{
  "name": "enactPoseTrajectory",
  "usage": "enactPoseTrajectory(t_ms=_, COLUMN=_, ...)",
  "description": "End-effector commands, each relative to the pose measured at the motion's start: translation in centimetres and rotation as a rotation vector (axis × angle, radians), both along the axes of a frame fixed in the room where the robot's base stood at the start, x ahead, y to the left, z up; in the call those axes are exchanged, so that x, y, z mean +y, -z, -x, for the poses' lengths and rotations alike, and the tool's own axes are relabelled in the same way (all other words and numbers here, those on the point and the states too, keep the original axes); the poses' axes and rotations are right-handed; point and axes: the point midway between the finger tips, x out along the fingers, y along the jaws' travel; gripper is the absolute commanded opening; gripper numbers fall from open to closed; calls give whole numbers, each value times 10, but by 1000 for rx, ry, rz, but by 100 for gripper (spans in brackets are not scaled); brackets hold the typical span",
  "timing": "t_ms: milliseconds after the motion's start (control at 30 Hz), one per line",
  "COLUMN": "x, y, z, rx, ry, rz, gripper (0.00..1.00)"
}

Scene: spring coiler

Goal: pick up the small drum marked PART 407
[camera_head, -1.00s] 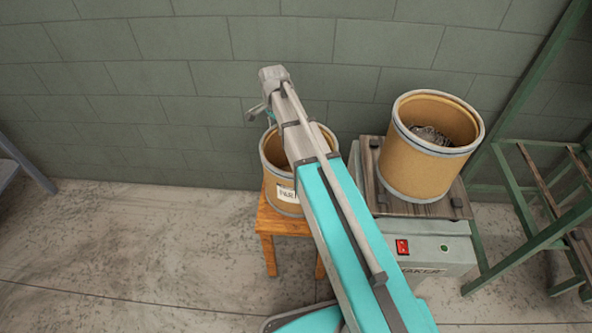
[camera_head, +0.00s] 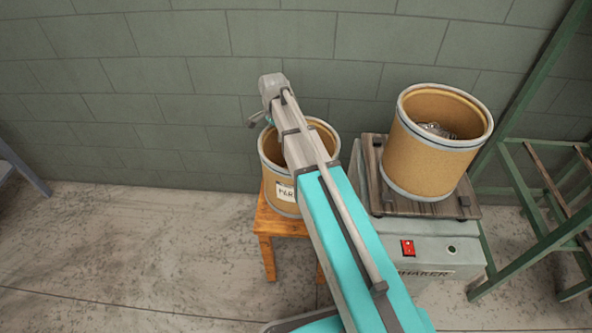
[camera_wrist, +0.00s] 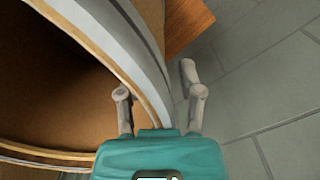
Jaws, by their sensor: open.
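The small drum (camera_head: 273,182) is tan with grey metal bands and stands upright on a wooden stool. Its white label (camera_head: 285,192) shows only "PAR"; my arm covers the rest and part of the drum. My gripper (camera_head: 260,117) is over the far left side of its rim. In the wrist view my gripper (camera_wrist: 158,92) is open, with one finger over the inside of the drum (camera_wrist: 135,45) and the others outside, so the rim lies between them. Touching cannot be told. The drum's inside is dark.
A larger open drum (camera_head: 428,160) with grey scrap-like contents stands on the wooden top of a grey shaker (camera_head: 432,268), close right of the stool (camera_head: 267,225). A green frame (camera_head: 535,245) stands at the right. The block wall is close behind.

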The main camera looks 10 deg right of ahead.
Motion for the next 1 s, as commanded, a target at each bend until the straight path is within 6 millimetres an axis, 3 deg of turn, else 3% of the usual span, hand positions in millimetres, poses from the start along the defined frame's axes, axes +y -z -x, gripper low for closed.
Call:
enactPoseTrajectory(t_ms=467, x=0, y=0, z=0, rx=0, ry=0, rz=0, gripper=48)
enactPoseTrajectory(t_ms=733, x=0, y=0, z=0, rx=0, ry=0, rz=0, gripper=0)
enactPoseTrajectory(t_ms=1000, x=0, y=0, z=0, rx=0, ry=0, rz=0, gripper=0)
